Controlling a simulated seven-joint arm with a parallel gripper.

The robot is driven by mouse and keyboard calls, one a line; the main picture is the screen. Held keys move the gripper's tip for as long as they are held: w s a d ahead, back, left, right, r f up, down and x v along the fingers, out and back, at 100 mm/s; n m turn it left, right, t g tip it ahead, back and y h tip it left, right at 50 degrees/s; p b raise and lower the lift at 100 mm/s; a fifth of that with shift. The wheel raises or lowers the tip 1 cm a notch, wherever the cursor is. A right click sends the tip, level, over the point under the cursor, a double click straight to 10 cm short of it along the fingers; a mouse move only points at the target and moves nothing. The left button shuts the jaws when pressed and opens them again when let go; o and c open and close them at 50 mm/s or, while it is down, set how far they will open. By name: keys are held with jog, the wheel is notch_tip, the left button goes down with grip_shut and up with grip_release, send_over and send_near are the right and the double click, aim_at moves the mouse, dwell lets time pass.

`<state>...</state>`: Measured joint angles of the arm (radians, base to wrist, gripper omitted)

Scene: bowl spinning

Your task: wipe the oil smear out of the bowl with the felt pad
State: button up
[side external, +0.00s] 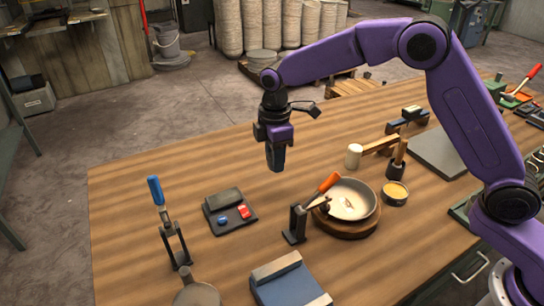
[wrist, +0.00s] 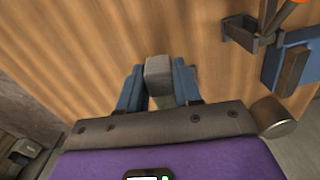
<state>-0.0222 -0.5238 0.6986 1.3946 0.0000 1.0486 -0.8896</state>
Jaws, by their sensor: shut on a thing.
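My gripper (side external: 275,158) hangs above the middle of the table, left of and apart from the bowl. In the wrist view its two blue fingers are shut on a grey block (wrist: 158,72), which looks like the felt pad. In the side view the pad is hard to tell from the dark fingers. The shallow pale metal bowl (side external: 362,205) sits on a round wooden base (side external: 347,230) to the right. A small brownish mark (side external: 348,203) shows inside the bowl and may be the oil smear. The bowl does not show clearly in the wrist view.
An orange-handled tool (side external: 329,182) leans across the bowl's left side by a dark stand (side external: 296,222). A small tin (side external: 395,193) and a mallet (side external: 372,149) stand close by. A switch box (side external: 230,211) lies left. The table below my gripper is clear.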

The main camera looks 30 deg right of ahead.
jog(key=d+m, duration=0.2)
jog(key=m, duration=3.2)
send_over(345, 198)
jog(key=shift+s+f, duration=0.2)
jog(key=shift+f, duration=2.3)
jog(key=shift+s+a+f, duration=0.1)
jog(key=shift+s+f, duration=0.2)
jog(key=shift+f, duration=0.35)
jog(key=shift+s+f, duration=0.25)
jog(key=shift+f, duration=0.35)
jog(key=shift+s+a, duration=0.25)
jog(key=shift+s, duration=0.95)
jog(key=shift+w+d, duration=0.2)
jog(key=shift+w, duration=0.75)
jog(key=shift+w+d, duration=0.2)
jog(key=shift+w, duration=0.75)
notch_tip(345, 198, up, 8)
jog(key=shift+a+r, duration=0.1)
